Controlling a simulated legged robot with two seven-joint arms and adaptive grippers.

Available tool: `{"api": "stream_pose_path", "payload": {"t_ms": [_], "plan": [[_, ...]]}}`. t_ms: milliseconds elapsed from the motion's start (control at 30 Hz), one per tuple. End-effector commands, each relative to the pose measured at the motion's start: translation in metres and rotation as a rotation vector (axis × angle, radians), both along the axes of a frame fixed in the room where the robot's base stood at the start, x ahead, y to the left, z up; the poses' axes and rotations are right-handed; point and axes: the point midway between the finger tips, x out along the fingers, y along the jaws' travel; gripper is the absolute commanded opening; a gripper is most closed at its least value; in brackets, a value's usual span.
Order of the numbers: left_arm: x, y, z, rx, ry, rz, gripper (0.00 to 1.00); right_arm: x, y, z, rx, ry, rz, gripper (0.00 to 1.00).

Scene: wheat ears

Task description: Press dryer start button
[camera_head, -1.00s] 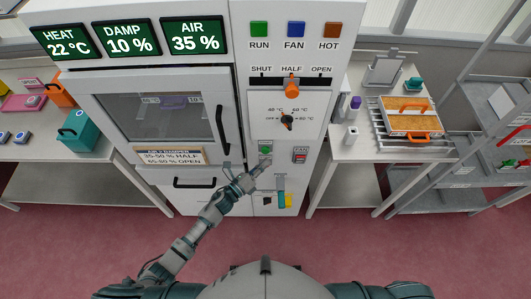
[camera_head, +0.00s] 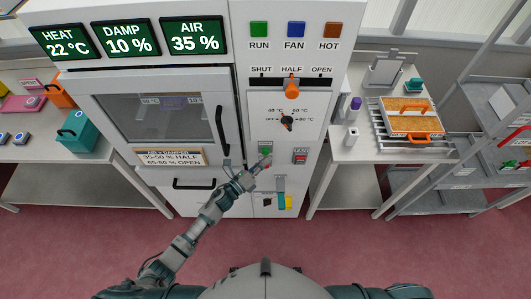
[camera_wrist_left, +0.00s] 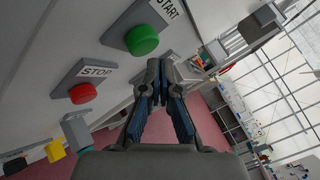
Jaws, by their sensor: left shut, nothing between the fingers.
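The green start button (camera_head: 265,149) is on the lower control panel of the white dryer. In the left wrist view the green button (camera_wrist_left: 142,40), marked START, stands out from its grey plate. A red button (camera_wrist_left: 83,93) marked STOP is beside it. My left gripper (camera_head: 264,163) is shut and empty, just below the green button in the head view. In the left wrist view its fingertips (camera_wrist_left: 158,66) are below and right of the green button, with a visible gap in the picture; contact is not seen. My right gripper is not in view.
Above the buttons are a dial (camera_head: 287,122) and an orange damper lever (camera_head: 291,88) near HALF. The dryer door handle (camera_head: 221,130) is left of the panel. Yellow and blue tags (camera_head: 284,199) hang below. A side table with an orange-handled tray (camera_head: 411,136) stands right.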

Motion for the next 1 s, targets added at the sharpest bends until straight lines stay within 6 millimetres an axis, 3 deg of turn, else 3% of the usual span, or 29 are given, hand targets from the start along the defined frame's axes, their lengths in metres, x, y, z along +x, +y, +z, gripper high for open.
{"api": "stream_pose_path", "payload": {"t_ms": [1000], "plan": [[0.0075, 0.0002, 0.0013, 0.001, -0.001, 0.000, 0.00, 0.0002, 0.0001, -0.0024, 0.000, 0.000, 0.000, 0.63]]}}
